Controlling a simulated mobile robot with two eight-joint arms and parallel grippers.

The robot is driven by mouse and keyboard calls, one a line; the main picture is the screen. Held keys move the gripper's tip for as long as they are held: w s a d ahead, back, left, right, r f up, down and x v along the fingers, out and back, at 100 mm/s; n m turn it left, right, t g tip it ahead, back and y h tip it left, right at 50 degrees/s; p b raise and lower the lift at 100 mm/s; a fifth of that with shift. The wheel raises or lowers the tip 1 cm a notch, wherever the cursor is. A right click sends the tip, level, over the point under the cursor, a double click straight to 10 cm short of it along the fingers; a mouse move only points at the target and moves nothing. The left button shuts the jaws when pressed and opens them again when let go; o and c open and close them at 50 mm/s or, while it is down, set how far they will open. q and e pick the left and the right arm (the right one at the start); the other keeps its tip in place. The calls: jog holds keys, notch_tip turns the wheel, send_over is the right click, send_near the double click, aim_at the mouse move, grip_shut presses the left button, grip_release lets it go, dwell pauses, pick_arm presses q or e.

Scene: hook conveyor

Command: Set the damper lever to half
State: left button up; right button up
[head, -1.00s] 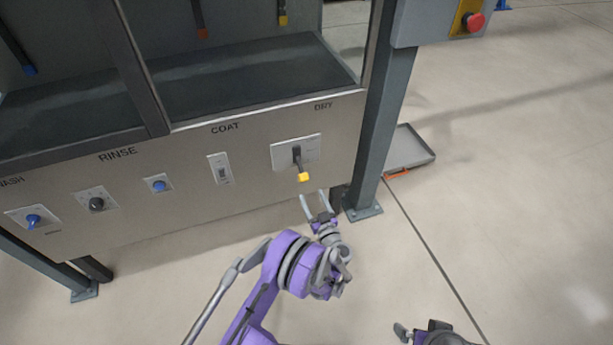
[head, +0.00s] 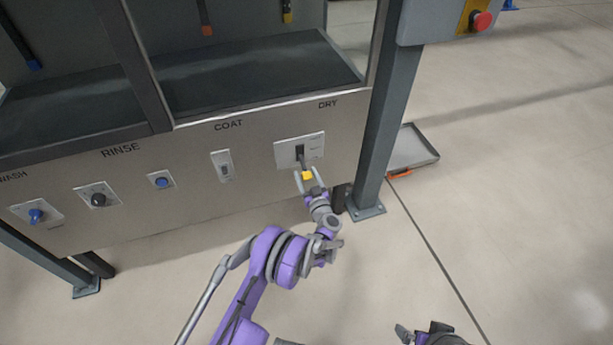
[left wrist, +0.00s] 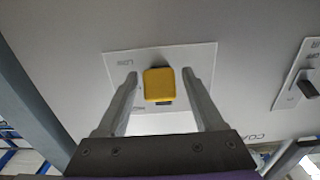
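The damper lever (head: 307,175) has a dark arm and a yellow tip, and sticks out from a light plate (head: 285,154) under the DRY label. Its arm points down toward the lower part of the plate. My left gripper (head: 309,179) is open with a finger on each side of the yellow tip. In the left wrist view the yellow tip (left wrist: 159,84) sits between the two open fingers, with a gap on both sides. The plate (left wrist: 203,56) there shows LOW printed at one end. My right gripper (head: 405,332) shows only partly at the bottom edge.
Left of the lever on the panel are a switch (head: 225,168) under COAT, a blue button (head: 161,182), a dark knob (head: 98,199) and a blue knob (head: 37,215). A grey post (head: 385,115) stands close on the right, with a tray (head: 415,150) on the floor beyond.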

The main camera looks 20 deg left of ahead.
pick_arm(q)
grip_shut()
dwell(1.2)
